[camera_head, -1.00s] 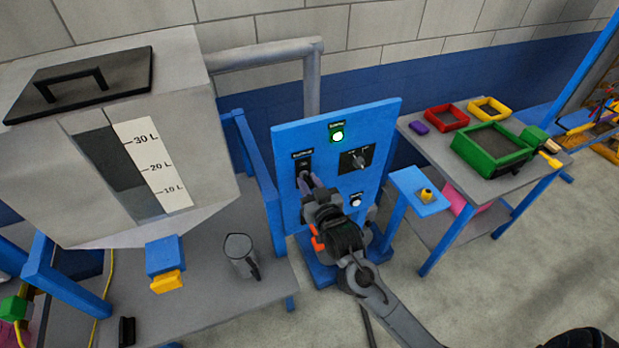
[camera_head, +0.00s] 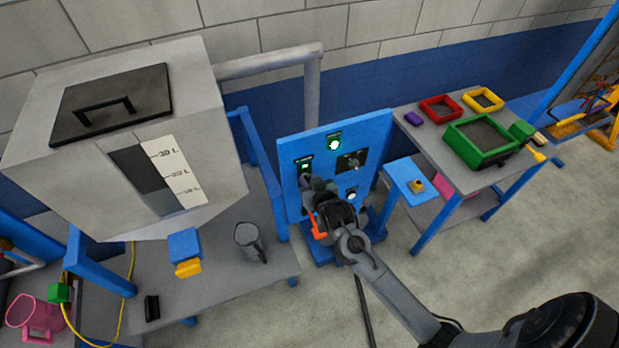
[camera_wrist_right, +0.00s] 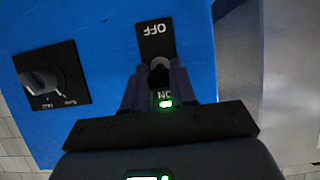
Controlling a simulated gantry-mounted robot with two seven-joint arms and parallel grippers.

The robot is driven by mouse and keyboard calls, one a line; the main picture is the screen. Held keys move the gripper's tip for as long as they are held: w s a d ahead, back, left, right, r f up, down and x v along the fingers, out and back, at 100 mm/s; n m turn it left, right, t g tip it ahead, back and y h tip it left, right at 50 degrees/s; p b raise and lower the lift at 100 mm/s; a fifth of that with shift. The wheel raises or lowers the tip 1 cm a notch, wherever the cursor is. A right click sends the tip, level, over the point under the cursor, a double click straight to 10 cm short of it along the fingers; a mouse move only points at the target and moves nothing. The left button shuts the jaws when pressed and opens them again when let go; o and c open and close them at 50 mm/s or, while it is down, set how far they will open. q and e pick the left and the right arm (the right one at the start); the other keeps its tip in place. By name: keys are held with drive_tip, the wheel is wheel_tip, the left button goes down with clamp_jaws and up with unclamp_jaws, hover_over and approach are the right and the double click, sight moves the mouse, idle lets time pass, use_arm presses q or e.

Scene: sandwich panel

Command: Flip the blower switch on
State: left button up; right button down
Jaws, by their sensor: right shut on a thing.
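The blue control panel (camera_head: 378,135) stands upright in the middle of the head view. The blower switch (camera_head: 305,164) is at its upper left, with a small green light lit. In the right wrist view the switch plate (camera_wrist_right: 155,38) appears upside down, with OFF at the top and ON at the bottom. The green light glows beside ON. My right gripper (camera_head: 308,182) is at the switch, and its fingers (camera_wrist_right: 160,88) are shut around the short toggle (camera_wrist_right: 159,66). The fingers hide part of the toggle. My left gripper is not in view.
A rotary knob (camera_head: 352,162), a lit green lamp (camera_head: 334,144) and a white button (camera_head: 351,193) share the panel. A large grey tank (camera_head: 60,175) and a metal jug (camera_head: 248,240) are left. A table (camera_head: 421,127) with coloured trays stands right.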

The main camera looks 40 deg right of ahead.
drive_tip(key=c, duration=1)
unclamp_jaws()
drive_tip(key=b+v, duration=0.1)
drive_tip(key=v, duration=0.9)
drive_tip(key=shift+s, duration=0.35)
drive_tip(key=shift+a+r, duration=0.1)
drive_tip(key=shift+r, duration=0.05)
